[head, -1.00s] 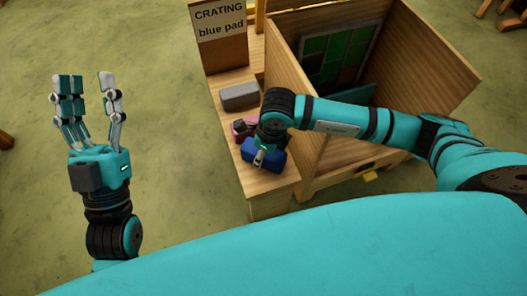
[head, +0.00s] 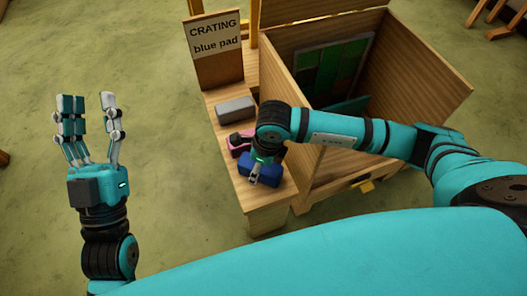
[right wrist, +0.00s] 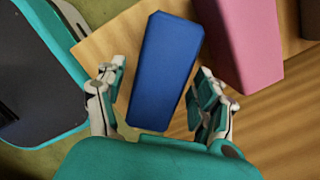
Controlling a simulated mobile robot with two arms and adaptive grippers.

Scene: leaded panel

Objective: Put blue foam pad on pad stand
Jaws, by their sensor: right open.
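The blue foam pad (head: 262,169) lies on the near part of a wooden bench in the head view. In the right wrist view the blue foam pad (right wrist: 165,72) lies lengthwise between the open fingers of my right gripper (right wrist: 160,103), with a gap on each side. In the head view my right gripper (head: 264,172) is over the pad and partly hides it. My left gripper (head: 87,122) is open, empty and raised at the left, away from the bench. I cannot make out a pad stand for certain.
A pink pad (head: 238,144) lies just behind the blue one, close beside my right gripper, and a grey block (head: 236,109) lies farther back. A "CRATING blue pad" sign (head: 215,45) stands at the bench's far end. An open wooden crate (head: 430,80) stands to the right.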

